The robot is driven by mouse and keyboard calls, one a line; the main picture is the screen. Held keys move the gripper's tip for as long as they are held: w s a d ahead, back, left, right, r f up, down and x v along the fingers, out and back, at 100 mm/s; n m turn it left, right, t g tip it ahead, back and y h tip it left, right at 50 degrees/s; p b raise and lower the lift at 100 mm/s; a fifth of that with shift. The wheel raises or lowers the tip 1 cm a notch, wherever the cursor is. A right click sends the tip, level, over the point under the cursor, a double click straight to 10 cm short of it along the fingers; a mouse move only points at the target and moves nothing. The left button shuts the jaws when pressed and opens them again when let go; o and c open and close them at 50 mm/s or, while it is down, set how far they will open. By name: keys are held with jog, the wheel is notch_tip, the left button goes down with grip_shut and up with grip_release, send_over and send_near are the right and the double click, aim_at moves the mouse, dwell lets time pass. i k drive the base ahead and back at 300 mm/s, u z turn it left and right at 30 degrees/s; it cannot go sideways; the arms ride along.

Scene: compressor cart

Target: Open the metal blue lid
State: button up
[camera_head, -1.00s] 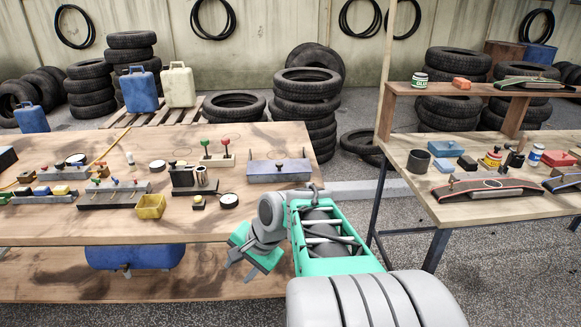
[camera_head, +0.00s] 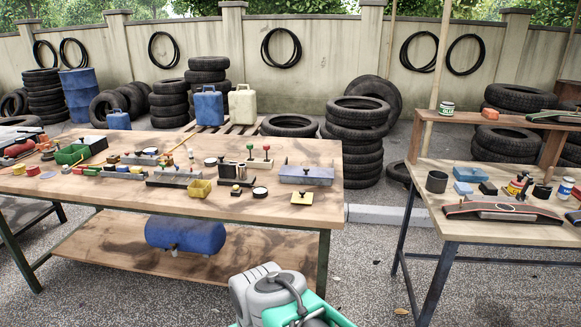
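A low, wide blue-grey metal box or lid (camera_head: 306,176) sits near the right end of the left workbench (camera_head: 100,190). It has a small dark knob on its top. I cannot tell whether its top is a separate lid, and it looks closed. Part of my arm shows at the bottom centre, below and in front of the bench. My gripper is not in view, so I cannot see whether it is open or shut.
A blue tank (camera_head: 186,234) sits under the bench. A second table (camera_head: 480,228) stands right, across a gap. Gravel floor in front is clear.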

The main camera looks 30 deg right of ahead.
aim_at(311, 172)
jog(key=u, duration=0.4)
jog(key=i, duration=1.25)
jog(key=z, duration=0.75)
